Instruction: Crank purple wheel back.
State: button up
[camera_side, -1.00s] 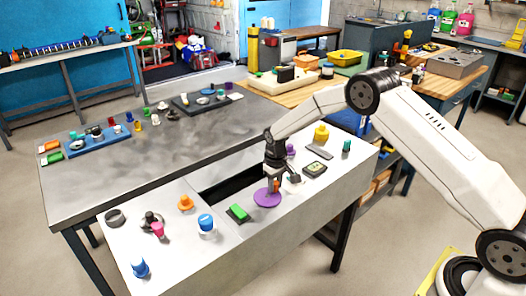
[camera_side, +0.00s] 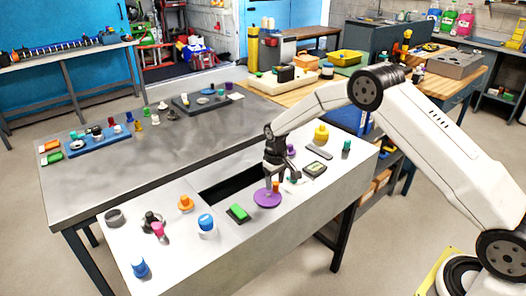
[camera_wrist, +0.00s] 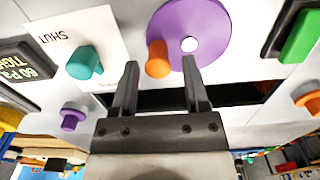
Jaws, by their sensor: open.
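The purple wheel (camera_side: 265,199) is a flat disc on the light panel, with an upright orange crank knob (camera_side: 276,186) near its rim. In the wrist view the purple wheel (camera_wrist: 205,25) shows at the top with a pale hub, and its orange knob (camera_wrist: 157,58) is at the lower left of the disc. My gripper (camera_side: 282,179) is just above and behind the wheel. In the wrist view my gripper (camera_wrist: 160,70) has its fingers apart with the knob lined up between the tips. The gap is empty, and nothing is clasped.
A teal knob (camera_wrist: 84,62) on a "SHUT" label and a dark display (camera_wrist: 25,62) lie left of the fingers in the wrist view. A green switch (camera_side: 238,212) is near the wheel's left. A dark slot (camera_side: 232,184) opens behind. A purple knob (camera_wrist: 72,117) is close by.

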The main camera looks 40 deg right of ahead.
jog(key=shift+r, duration=2.9)
jog(key=shift+s+r, duration=0.1)
jog(key=shift+s+a+r, duration=0.1)
jog(key=shift+s+r, duration=0.25)
jog(key=shift+s, duration=0.1)
jog(key=s+a+r+t, duration=0.1)
jog(key=s+a+r, duration=0.1)
jog(key=s, duration=1.1)
jog(key=s+a+r+t, duration=0.1)
jog(key=s+r, duration=0.3)
jog(key=s, duration=0.9)
jog(key=shift+s+a+t, duration=0.2)
jog(key=shift+a+t, duration=0.1)
jog(key=shift+a, duration=0.1)
